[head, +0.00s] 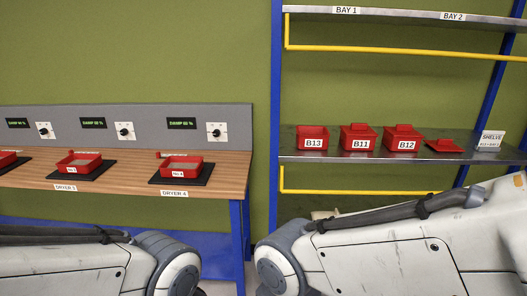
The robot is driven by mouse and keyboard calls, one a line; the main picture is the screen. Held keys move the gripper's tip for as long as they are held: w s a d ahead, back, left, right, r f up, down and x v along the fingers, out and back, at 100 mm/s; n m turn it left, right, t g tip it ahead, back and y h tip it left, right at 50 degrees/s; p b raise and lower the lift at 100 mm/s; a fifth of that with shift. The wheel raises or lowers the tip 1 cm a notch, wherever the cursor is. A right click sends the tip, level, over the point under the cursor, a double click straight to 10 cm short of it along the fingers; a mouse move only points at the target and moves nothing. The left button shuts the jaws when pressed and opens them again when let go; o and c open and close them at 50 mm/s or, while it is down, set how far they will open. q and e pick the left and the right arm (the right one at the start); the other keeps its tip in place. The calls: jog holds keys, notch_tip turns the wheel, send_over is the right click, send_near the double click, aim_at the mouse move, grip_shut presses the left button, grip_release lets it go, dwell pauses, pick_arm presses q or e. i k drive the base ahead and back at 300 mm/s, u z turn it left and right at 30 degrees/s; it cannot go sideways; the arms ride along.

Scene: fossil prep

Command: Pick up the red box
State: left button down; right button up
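Several red boxes are in the head view. On the shelf stand three labelled red boxes: B13 (313,138), B11 (358,138) and B12 (403,138). B11 and B12 have lids on, and B13 looks open. A loose red lid (444,146) lies to the right of B12. On the wooden bench, open red trays with greyish contents sit on dark pads, one at dryer 4 (181,174) and one at dryer 3 (79,170). Which box the task means cannot be told. My arms show at the bottom, but both grippers are out of view.
A blue-framed rack has a metal shelf (470,157) with yellow rails and an empty upper shelf (400,17). A white sign (490,140) stands at the shelf's right. The wooden bench (222,187) has a grey back panel with knobs and displays. A gap separates bench and rack.

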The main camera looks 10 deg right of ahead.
aim_at(308, 137)
jog(key=z, duration=0.9)
jog(key=i, duration=1.65)
jog(key=u, duration=0.55)
